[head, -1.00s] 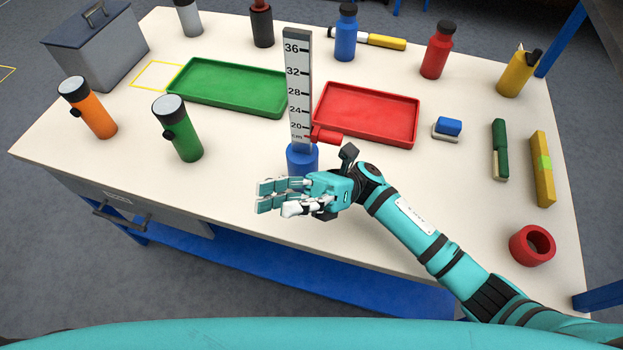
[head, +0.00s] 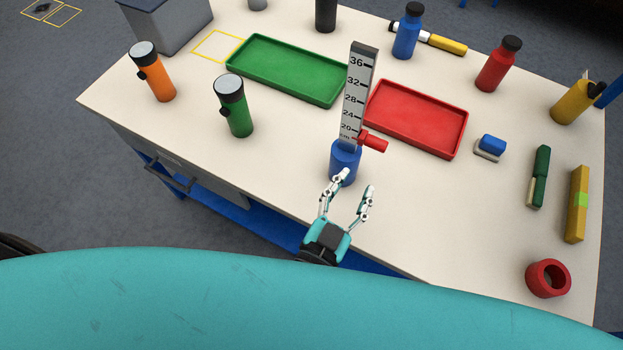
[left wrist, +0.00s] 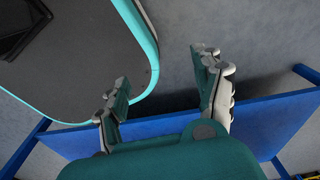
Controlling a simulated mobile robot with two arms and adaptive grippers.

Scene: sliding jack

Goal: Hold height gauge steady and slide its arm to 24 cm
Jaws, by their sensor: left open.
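The height gauge stands upright on the table, with a grey scale (head: 354,85) on a blue round base (head: 345,158). Its red sliding arm (head: 372,142) sits low on the scale, just below the 20 mark, and points right. My right gripper (head: 357,181) is open at the front of the base. Its left finger overlaps the base's lower edge in the picture; contact cannot be told. My left gripper (left wrist: 163,84) is open and empty in the left wrist view, over the floor and a blue bar. It is outside the head view, and the gauge is outside the wrist view.
A green tray (head: 235,60) lies behind left of the gauge and a red tray (head: 458,140) behind right. A green flashlight (head: 235,108) and an orange one (head: 155,75) stand left. Table around the base is clear.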

